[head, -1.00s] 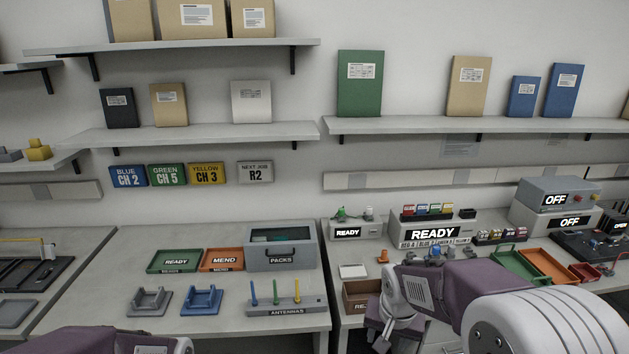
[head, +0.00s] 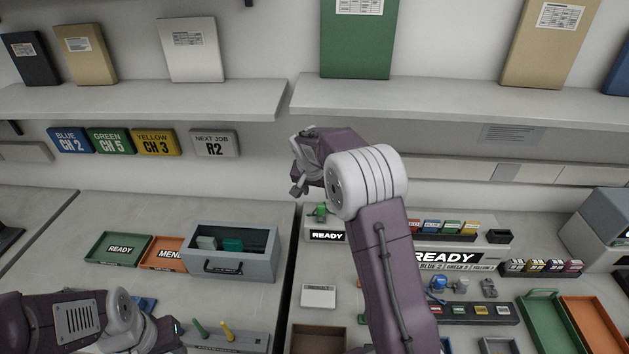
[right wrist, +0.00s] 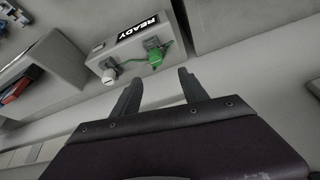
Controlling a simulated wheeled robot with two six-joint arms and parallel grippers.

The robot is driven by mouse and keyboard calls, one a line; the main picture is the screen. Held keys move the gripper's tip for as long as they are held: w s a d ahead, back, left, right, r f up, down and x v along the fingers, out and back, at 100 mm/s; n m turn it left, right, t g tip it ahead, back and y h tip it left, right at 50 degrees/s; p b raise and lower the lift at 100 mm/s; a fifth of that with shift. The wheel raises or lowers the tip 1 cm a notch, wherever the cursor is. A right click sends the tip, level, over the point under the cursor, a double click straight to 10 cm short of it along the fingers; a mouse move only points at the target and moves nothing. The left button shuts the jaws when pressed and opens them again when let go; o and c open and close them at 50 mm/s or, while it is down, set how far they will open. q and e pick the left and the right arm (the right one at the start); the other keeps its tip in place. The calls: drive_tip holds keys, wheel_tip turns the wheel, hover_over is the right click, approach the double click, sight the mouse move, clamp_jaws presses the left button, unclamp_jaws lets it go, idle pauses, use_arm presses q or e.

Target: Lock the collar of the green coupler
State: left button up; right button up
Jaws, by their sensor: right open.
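The green coupler (head: 320,211) sits on top of the small grey READY box (head: 327,236) at the back of the right bench. In the right wrist view the green coupler (right wrist: 155,57) stands on the box (right wrist: 131,47), with a green cable beside it. Whether its collar is locked is too small to tell. My right gripper (head: 297,188) is above and a little left of the coupler. In the right wrist view its fingers (right wrist: 160,78) are apart and empty, with the coupler beyond the tips. My left gripper (head: 170,334) is low at the left; its jaws are unclear.
A white knob-like part (right wrist: 109,77) is on the same box. The grey PACKS bin (head: 266,265) stands to the left. A larger READY unit (head: 462,258) with coloured labels is to the right. A shelf (head: 440,108) hangs above my right arm.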

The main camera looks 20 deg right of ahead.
sight(321, 206)
drive_tip(key=x, duration=0.3)
drive_tip(key=p+x, duration=0.1)
drive_tip(key=x, duration=0.2)
drive_tip(key=s+x, duration=0.1)
drive_tip(key=x, duration=0.2)
drive_tip(key=shift+d+f+p, duration=0.1)
drive_tip(key=shift+f+p, duration=0.2)
drive_tip(key=shift+f, duration=0.05)
